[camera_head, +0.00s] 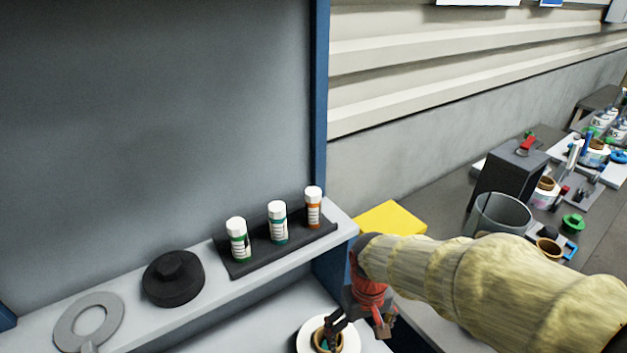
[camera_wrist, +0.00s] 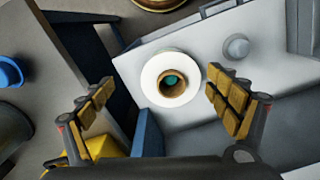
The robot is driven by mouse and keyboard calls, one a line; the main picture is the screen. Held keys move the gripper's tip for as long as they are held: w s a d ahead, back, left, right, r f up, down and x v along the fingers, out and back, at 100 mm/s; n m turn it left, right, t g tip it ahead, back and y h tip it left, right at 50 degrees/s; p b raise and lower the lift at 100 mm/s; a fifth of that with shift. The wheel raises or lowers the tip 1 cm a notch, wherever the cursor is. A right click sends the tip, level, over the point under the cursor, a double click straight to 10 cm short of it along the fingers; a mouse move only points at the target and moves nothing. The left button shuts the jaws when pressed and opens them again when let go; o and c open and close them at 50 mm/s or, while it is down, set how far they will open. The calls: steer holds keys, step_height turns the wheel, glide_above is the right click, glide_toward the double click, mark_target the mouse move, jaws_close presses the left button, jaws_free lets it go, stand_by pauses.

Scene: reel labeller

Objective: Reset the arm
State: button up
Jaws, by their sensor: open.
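My gripper (camera_wrist: 160,108) is open and empty in the wrist view, its two padded fingers spread wide. Between and beyond them a white reel (camera_wrist: 150,78) with a brown core and a teal centre lies on a pale surface. In the head view my gripper (camera_head: 334,328) hangs at the bottom centre, over the white reel (camera_head: 305,335), and partly hides it. My arm comes in from the right in a yellowish sleeve. I cannot tell the exact height of the fingers above the reel.
Three white-capped bottles (camera_head: 277,222) stand in a black rack on the shelf (camera_head: 215,292). A black knob-topped disc (camera_head: 173,278) and a grey ring (camera_head: 88,322) lie left of it. A yellow block (camera_head: 393,217) sits behind my arm. A cluttered bench with a grey bin (camera_head: 499,214) is at right.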

steer(key=s+d+r+m+t, duration=0.1)
steer(key=s+d+r+t, duration=0.2)
steer(key=r, duration=0.5)
steer(key=s+d+r+m+t, duration=0.1)
steer(key=s+d+r+t, duration=0.1)
steer(key=s+d+r, duration=0.3)
step_height(320, 180, up, 4)
steer(key=shift+s+d+f+m+t+b, duration=0.3)
steer(key=shift+s+m+t+b, duration=0.1)
steer(key=shift+s, duration=0.35)
